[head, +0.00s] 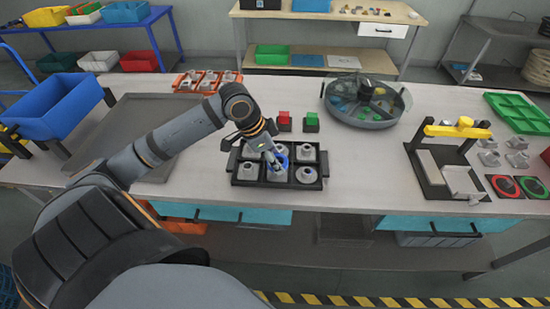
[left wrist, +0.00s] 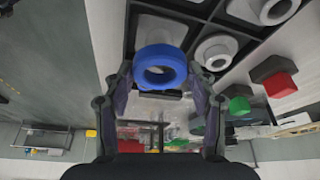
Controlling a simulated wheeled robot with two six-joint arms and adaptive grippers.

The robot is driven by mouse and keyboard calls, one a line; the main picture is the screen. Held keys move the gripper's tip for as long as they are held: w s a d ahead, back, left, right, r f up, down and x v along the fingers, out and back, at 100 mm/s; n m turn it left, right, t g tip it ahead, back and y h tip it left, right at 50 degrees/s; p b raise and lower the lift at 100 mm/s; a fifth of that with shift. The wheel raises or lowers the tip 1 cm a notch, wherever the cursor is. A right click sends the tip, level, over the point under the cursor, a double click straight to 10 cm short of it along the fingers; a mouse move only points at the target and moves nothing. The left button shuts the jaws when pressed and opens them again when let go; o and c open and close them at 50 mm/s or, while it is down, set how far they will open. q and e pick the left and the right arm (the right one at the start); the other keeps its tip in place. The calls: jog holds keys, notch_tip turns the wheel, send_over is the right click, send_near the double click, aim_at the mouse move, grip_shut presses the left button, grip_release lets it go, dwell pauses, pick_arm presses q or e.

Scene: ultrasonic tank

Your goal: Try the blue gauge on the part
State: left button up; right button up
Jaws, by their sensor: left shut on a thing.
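The blue gauge (head: 284,161) is a ring, held at the tips of my left gripper (head: 272,154). In the left wrist view the blue gauge (left wrist: 160,67) sits between the two fingers of my left gripper (left wrist: 160,84), its hole open to the camera. It is over the black compartment tray (head: 262,184), which holds several grey flanged parts, one of them a part (head: 306,154) at the back right. The ring and arm hide some of the tray's middle. I cannot tell whether the ring touches a part. My right gripper is not in view.
A red block (head: 284,117) and a green block (head: 312,121) stand just behind the tray. A round divided bowl (head: 366,122) is farther back right. A yellow-topped fixture (head: 457,130) stands at the right. A flat grey tray (head: 128,120) lies left, under my arm. The bench between tray and fixture is clear.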

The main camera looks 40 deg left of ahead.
pick_arm(q)
jog(key=shift+f, duration=0.55)
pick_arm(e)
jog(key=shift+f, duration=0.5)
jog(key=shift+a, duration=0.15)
pick_arm(q)
jog(key=shift+r, duration=0.15)
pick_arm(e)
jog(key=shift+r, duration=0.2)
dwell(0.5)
pick_arm(q)
notch_tip(320, 180, up, 3)
jog(key=p, duration=0.3)
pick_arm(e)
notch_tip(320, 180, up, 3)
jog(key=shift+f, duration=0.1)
pick_arm(q)
jog(key=shift+f+b, duration=0.75)
jog(key=shift+f, duration=0.65)
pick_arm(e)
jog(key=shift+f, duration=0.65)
